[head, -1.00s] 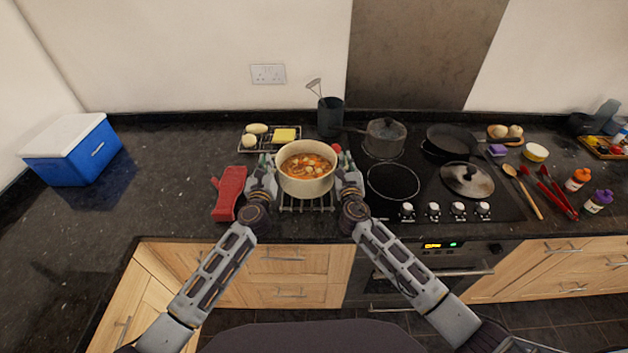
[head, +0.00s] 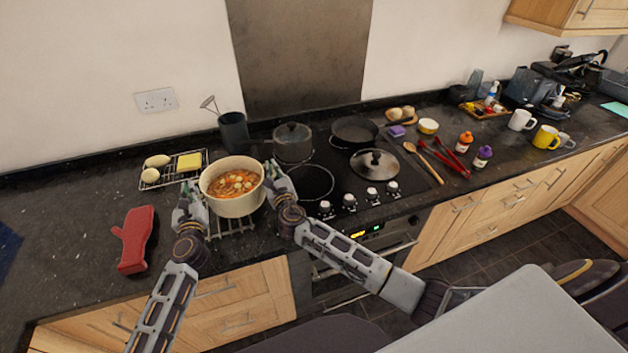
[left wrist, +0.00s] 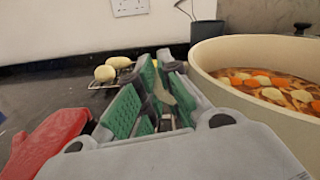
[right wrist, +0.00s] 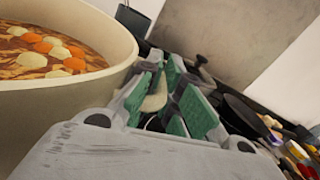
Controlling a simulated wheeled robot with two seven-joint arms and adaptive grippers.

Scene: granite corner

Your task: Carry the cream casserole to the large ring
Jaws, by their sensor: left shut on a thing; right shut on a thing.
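The cream casserole (head: 233,204), full of soup with orange and pale pieces, is upright over a wire rack (head: 232,226) left of the hob. I cannot tell whether it touches the rack. My left gripper (head: 186,206) is shut on its left handle and my right gripper (head: 276,176) on its right handle. The casserole's wall also shows in the left wrist view (left wrist: 235,98) and the right wrist view (right wrist: 60,105). The fingers mostly hide the handles. A bare ring (head: 310,183) lies at the hob's front left, just right of my right gripper.
A saucepan (head: 293,144) stands behind the bare ring. A metal lid (head: 375,164) lies to its right, with a frying pan (head: 354,131) behind. A utensil pot (head: 233,132) and a rack with butter (head: 189,161) stand behind the casserole. A red mitt (head: 135,240) lies left.

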